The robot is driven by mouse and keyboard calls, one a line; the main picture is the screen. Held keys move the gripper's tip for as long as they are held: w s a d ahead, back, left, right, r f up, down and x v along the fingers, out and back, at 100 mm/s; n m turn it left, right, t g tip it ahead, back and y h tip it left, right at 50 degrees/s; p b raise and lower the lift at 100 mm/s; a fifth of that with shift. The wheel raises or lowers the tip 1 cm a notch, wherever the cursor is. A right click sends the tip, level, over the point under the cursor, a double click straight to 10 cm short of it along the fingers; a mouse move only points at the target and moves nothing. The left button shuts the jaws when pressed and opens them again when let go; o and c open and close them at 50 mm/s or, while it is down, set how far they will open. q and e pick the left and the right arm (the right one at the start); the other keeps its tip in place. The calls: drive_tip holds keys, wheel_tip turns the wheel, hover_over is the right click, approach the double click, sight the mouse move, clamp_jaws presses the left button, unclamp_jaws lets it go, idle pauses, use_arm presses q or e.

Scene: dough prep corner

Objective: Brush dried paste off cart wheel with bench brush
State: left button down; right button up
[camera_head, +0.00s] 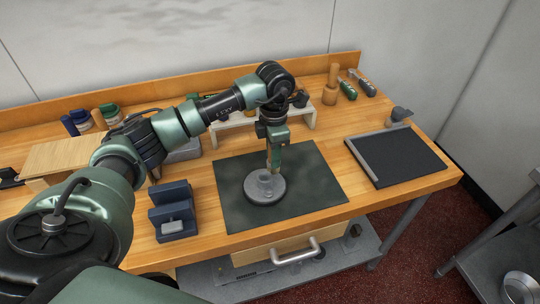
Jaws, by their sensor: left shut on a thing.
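A grey round wheel (265,189) with a raised hub lies flat on the dark mat (315,185) in the middle of the bench. My left gripper (274,152) points down just above the far side of the wheel. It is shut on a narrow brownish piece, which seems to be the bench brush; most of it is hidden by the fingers. I cannot tell whether its lower end touches the wheel. Dried paste is too small to make out. My right gripper is not in view.
A blue block-like holder (172,212) stands left of the mat. A dark board with a grey bar (395,157) lies to the right. A low pale rack (230,121) is behind the arm; a wooden mallet (331,88) and green-handled tools (362,84) stand at the back right.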

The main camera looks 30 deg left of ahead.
use_arm(q)
drive_tip(key=shift+a, duration=0.1)
drive_tip(key=shift+s+a, duration=0.75)
drive_tip(key=shift+s, duration=0.25)
drive_tip(key=shift+r, duration=0.15)
drive_tip(key=shift+r+p, duration=0.35)
drive_tip(key=shift+r, duration=0.1)
drive_tip(key=shift+s+a, duration=0.8)
drive_tip(key=shift+s, duration=0.15)
